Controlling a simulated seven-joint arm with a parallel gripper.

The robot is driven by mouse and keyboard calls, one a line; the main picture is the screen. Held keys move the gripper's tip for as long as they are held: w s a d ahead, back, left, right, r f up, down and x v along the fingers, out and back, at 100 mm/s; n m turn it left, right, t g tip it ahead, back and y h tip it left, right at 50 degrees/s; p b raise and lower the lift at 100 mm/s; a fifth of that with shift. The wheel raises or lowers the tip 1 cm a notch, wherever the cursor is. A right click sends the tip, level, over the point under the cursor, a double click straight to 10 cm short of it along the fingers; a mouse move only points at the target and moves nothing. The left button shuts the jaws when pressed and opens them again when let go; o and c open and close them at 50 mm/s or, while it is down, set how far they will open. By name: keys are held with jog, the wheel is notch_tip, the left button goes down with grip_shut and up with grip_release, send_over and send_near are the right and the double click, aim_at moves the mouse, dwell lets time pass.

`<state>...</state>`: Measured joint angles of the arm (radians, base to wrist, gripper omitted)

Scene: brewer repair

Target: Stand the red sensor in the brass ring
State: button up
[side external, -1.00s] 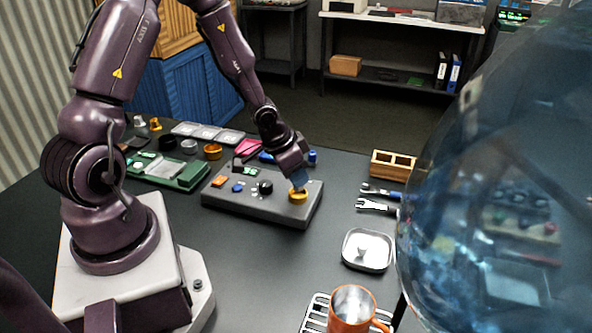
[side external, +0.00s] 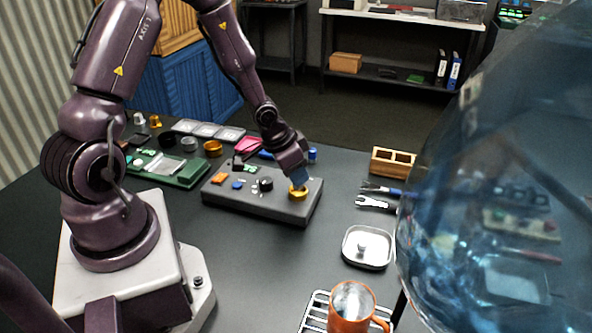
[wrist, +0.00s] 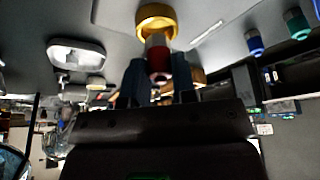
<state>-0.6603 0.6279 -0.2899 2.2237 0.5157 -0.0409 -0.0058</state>
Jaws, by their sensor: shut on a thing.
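My gripper (wrist: 158,78) is shut on the red sensor (wrist: 158,60), which shows between the two dark fingers in the wrist view. The sensor has a red body and a grey metal end that points to the brass ring (wrist: 156,10). In the wrist view the grey end overlaps the ring's near rim; I cannot tell whether it is inside the opening. In the side view the blue fingertips (side external: 299,178) are right over the brass ring (side external: 299,195), on the right end of the grey block. The sensor is hidden there.
The grey block (side external: 250,204) also carries a black knob (side external: 265,184) and small coloured parts. A metal dish (side external: 367,248), tools (side external: 377,203), a wooden holder (side external: 392,162) and an orange mug (side external: 351,312) stand to the right. A blue transparent dome covers the right foreground.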

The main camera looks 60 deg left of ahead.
jog(key=shift+f, duration=0.35)
jog(key=shift+f, duration=0.2)
jog(key=shift+f, duration=0.5)
dwell(1.3)
jog(key=o, duration=1.4)
jog(key=shift+r, duration=4.15)
